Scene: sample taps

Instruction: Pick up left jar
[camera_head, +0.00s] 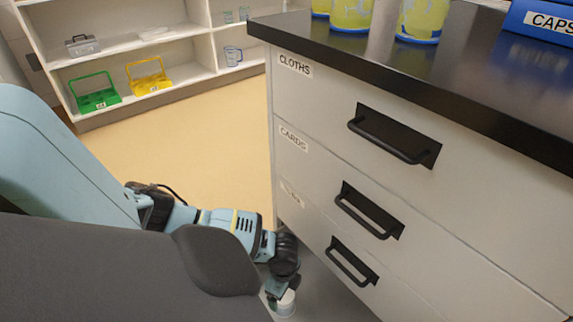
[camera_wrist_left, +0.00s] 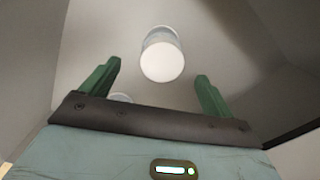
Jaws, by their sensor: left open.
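My left gripper (camera_head: 276,291) reaches down low beside the drawer unit in the head view. A white-lidded jar (camera_head: 286,304) shows right at its fingers there. In the left wrist view my left gripper (camera_wrist_left: 157,69) is open, with its green fingers spread. A pale jar with a round white lid (camera_wrist_left: 162,62) lies ahead, in the gap between the fingertips as seen from this camera. I cannot tell its depth. A second pale round top (camera_wrist_left: 121,98) shows near the left finger, mostly hidden by the gripper's dark bar. I cannot tell which jar is the left one.
The drawer unit (camera_head: 330,120) with black handles stands to the right of my arm. Yellow containers (camera_head: 350,14) and a blue box (camera_head: 540,20) are on its dark top. A white shelf (camera_head: 190,80) holds green (camera_head: 95,97) and yellow caddies (camera_head: 150,80). The tan floor between is clear.

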